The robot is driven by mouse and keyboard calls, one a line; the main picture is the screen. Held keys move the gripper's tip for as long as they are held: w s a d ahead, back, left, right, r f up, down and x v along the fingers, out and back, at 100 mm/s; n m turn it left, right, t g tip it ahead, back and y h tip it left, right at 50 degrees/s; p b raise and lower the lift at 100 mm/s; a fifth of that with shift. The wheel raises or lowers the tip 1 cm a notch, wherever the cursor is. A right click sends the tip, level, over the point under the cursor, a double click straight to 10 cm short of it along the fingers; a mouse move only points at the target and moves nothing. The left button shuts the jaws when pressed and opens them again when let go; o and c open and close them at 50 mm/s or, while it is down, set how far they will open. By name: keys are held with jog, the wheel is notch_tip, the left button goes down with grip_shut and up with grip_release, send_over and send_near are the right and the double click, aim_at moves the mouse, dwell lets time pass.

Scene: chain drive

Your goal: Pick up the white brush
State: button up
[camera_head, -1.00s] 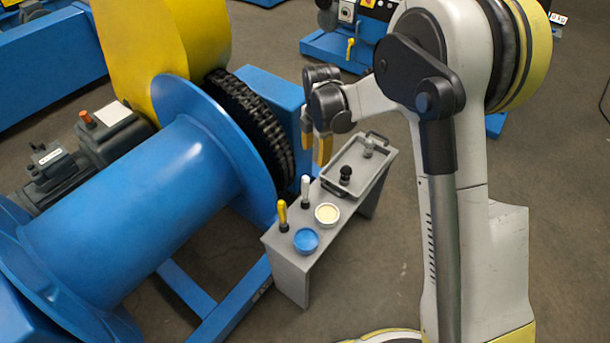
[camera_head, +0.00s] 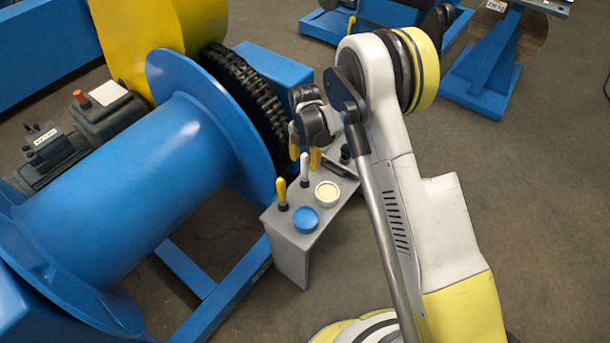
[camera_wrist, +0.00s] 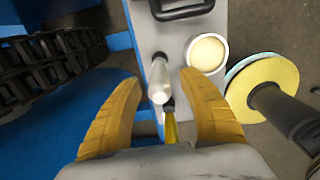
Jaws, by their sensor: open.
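The white brush (camera_head: 304,167) stands upright on the small grey bench, near the edge on the drum side. In the wrist view the white brush (camera_wrist: 159,78) is seen from above, between and a little beyond my gripper's yellow fingertips. My gripper (camera_head: 304,160) is over the bench, open, with nothing in its fingers; in the wrist view its fingers (camera_wrist: 160,82) are spread wide either side of the brush. I cannot tell the exact height gap. A yellow-handled brush (camera_head: 282,191) stands nearer the bench's front end.
The large blue drum (camera_head: 130,210) and black chain (camera_head: 255,95) stand close on the left.

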notch_tip(320, 180, down, 3)
jog(key=shift+r+b, duration=0.2)
jog(key=shift+b, duration=0.1)
jog(key=shift+r, duration=0.1)
grip_shut()
jog(key=shift+r, duration=0.1)
jog(key=shift+r+p, duration=0.45)
jog(key=shift+r, duration=0.15)
notch_tip(320, 180, up, 3)
jog(key=shift+f+p, duration=0.1)
jog(key=shift+p, duration=0.7)
jog(key=s+r+p, duration=0.2)
jog(key=s+r, duration=0.1)
jog(key=s, duration=0.2)
jog(key=s+d+r+p, duration=0.1)
jog(key=s+r, duration=0.2)
jog(key=s, duration=0.3)
jog(key=shift+s+d+r+p, duration=0.15)
jog(key=shift+s+r+p, duration=0.15)
jog(key=shift+r+p, duration=0.1)
